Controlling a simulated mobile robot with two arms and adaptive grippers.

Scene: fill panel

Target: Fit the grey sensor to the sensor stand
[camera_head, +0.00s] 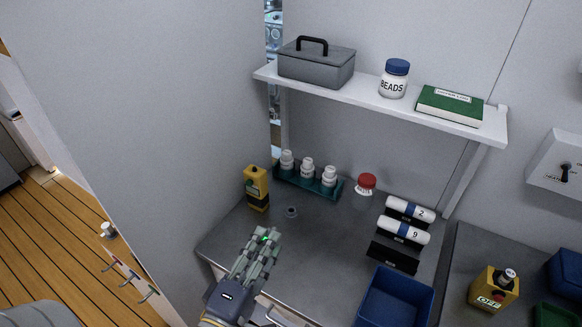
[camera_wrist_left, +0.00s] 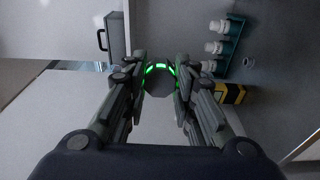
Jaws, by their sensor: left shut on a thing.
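My left gripper (camera_head: 262,244) reaches in from the bottom over the front left of the grey worktop. In the left wrist view my left gripper (camera_wrist_left: 161,82) is shut on the grey sensor (camera_wrist_left: 161,84), a round grey body with a green glowing ring, held between the fingertips. In the head view the fingers hide most of it and only a green glow shows. A small round grey fitting (camera_head: 291,211), which looks like the sensor stand, is on the worktop beyond and right of the fingertips. It shows small in the left wrist view (camera_wrist_left: 247,62), apart from the sensor. My right gripper is out of view.
A yellow-black device (camera_head: 256,188) stands left of the fitting. A green rack (camera_head: 292,178) with white bottles and a red-lidded jar (camera_head: 366,184) are behind. White rolls (camera_head: 403,232) and a blue bin (camera_head: 394,299) are right. A shelf (camera_head: 380,100) overhangs the back.

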